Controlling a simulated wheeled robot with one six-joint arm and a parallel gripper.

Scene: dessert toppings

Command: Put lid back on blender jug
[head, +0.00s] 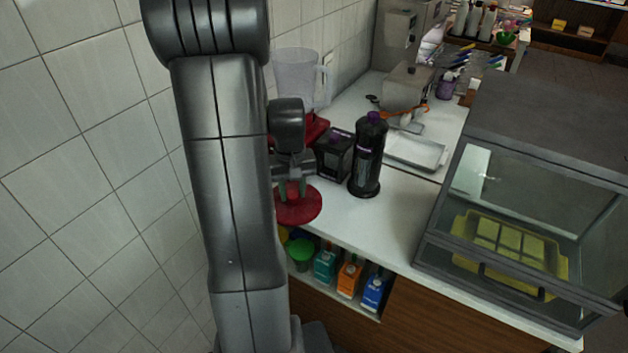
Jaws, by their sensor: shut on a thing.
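The blender jug (296,77) is clear with a handle on its right side. It stands upright on a red base (315,128) against the tiled wall, partly hidden by my arm. The red round lid (299,208) is at the near left edge of the white counter, in front of the blender. My gripper (292,190) points down and is shut on the raised knob at the lid's centre. I cannot tell whether the lid touches the counter. My arm hides the lid's left edge.
A black box (334,154) and a dark bottle (368,155) stand just right of the gripper. A metal tray (416,152) lies farther back. A glass display case (530,210) fills the right. Cartons (349,277) sit on a shelf below. The counter's front middle is clear.

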